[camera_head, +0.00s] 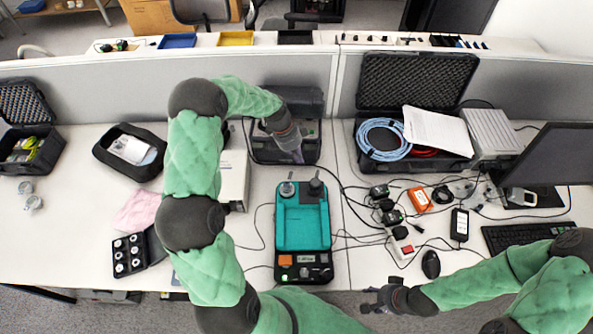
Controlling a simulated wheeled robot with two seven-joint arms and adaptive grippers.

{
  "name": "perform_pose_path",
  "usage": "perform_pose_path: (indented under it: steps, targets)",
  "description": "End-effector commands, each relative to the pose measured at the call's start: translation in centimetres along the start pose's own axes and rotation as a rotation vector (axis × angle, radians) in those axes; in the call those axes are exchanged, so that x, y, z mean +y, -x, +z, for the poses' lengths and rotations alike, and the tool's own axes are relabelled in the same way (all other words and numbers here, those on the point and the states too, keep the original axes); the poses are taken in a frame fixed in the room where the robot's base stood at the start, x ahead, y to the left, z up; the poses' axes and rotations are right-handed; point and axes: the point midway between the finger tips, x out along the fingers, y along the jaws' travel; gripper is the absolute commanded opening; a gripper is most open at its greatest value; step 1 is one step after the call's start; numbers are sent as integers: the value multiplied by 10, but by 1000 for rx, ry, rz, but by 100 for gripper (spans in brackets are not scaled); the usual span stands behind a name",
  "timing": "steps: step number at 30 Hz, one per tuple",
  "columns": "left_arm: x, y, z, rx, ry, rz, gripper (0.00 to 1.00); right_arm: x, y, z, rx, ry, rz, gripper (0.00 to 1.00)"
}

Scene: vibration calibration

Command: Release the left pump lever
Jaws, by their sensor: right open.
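My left gripper (298,156) points down over an open dark case (268,150) at the back middle of the desk. Its fingers are small and partly lost against the case contents, so I cannot tell whether they are open or shut. A teal device (302,222) with a black front panel stands in front of the case. It has a silver round fitting (287,188) at its back left and a black knob (316,186) at its back right. I cannot make out which part is the left pump lever. My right gripper (372,301) is open and empty off the desk's front edge.
An open foam-lined case (405,85) with a blue hose (382,138) and papers (435,130) stands at the back right. Cables, adapters and a power strip (401,243) clutter the desk right of the teal device. A monitor (552,165) stands at far right.

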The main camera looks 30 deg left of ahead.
Motion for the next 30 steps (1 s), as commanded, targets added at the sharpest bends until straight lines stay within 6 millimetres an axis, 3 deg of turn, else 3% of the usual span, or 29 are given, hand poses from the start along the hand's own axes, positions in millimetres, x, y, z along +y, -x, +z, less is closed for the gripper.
perform_pose_path:
  steps: [8,22,30]
  targets:
    - [1,-21,0,0,1,4,0,0,-1,0,0,0,0,49]
    - [1,-105,0,0,2,3,0,2,-6,0,0,0,0,49]
    - [0,-90,33,0,3,0,0,1,-4,0,0,0,0,49]
